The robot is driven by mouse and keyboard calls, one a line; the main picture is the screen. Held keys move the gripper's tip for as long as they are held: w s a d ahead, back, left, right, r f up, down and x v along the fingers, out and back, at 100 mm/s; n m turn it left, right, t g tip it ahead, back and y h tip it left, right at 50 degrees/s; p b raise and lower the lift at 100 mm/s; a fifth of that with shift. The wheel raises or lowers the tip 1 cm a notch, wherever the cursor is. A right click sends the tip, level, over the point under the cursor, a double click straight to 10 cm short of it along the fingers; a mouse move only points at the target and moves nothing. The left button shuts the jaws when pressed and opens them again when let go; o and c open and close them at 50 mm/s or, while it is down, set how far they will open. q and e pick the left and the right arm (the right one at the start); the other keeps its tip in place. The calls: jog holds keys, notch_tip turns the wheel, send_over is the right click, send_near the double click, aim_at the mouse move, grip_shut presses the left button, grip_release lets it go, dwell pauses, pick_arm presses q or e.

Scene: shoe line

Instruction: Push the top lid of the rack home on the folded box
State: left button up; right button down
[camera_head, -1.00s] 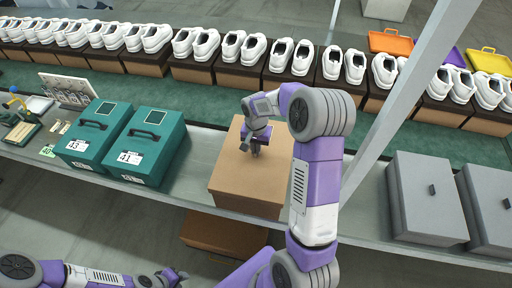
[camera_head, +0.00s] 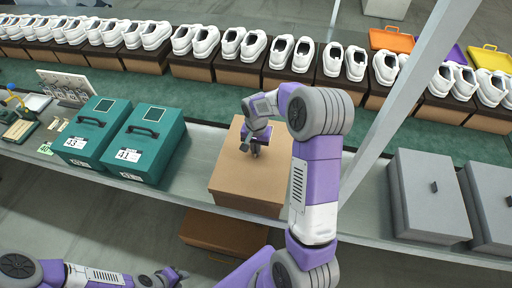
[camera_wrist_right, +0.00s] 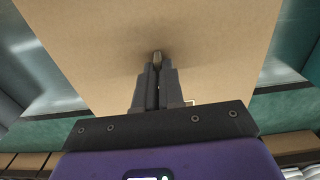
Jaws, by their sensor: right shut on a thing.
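A tan cardboard box (camera_head: 240,185) stands on the bench in the middle of the head view. Its flat top looks closed; I cannot tell a separate lid from the body. My right gripper (camera_head: 254,153) points down onto this top, near its middle. In the right wrist view the fingers (camera_wrist_right: 157,70) are close together on a small brownish piece (camera_wrist_right: 157,57) at the tan surface. My left gripper (camera_head: 172,276) is low at the bottom left, away from the box and too small to read its jaws. No separate rack lid can be made out.
Two green cases (camera_head: 145,145) stand left of the box, with small tools beyond them. Grey boxes (camera_head: 428,195) stand at the right, past a slanted grey post (camera_head: 400,110). White shoes on boxes (camera_head: 240,72) line the back. Another brown box (camera_head: 222,232) sits below the bench edge.

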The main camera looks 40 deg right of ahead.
jog(key=shift+f+b, duration=0.6)
jog(key=shift+f, duration=0.35)
jog(key=c, duration=1.2)
grip_release()
jog(key=shift+o, duration=0.2)
jog(key=shift+r, duration=0.1)
